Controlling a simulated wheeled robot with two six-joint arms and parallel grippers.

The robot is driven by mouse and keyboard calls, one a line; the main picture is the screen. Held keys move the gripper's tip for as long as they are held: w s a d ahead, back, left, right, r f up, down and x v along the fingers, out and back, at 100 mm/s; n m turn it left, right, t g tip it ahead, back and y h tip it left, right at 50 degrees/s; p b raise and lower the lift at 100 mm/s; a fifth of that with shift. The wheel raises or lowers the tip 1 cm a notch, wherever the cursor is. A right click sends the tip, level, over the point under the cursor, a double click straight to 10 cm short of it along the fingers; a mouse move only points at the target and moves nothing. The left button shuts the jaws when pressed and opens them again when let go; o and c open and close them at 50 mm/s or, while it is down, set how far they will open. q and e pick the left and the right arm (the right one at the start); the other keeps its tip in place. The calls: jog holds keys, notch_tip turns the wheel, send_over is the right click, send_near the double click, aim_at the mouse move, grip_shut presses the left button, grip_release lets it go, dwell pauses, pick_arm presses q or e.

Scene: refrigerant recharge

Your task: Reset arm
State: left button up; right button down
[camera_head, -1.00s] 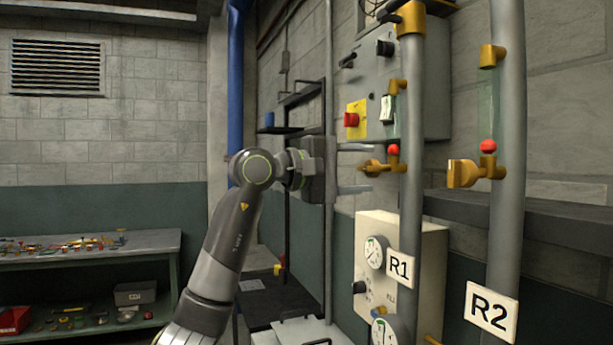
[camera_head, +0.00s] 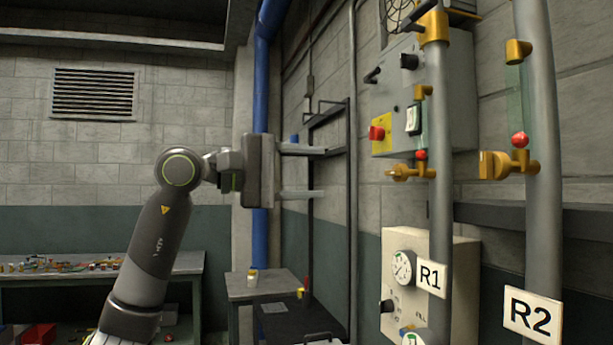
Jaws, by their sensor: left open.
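My left gripper (camera_head: 302,172) is open and empty, its two fingers pointing right in mid-air. It stands in front of the blue pipe and the black shelf frame, well left of the R1 pipe (camera_head: 440,150). My left arm (camera_head: 155,240) rises from the lower left. A brass valve with a red ball (camera_head: 421,155) is on the R1 pipe, apart from the fingers. Another brass valve with a red ball (camera_head: 520,139) is on the R2 pipe (camera_head: 543,200). My right gripper is not in view.
A grey control box (camera_head: 455,90) with a red knob on a yellow plate (camera_head: 377,133) is on the right wall. A cream gauge box (camera_head: 455,290) is below it. A cluttered workbench (camera_head: 190,262) is at the left. A small table (camera_head: 240,288) stands low in the middle.

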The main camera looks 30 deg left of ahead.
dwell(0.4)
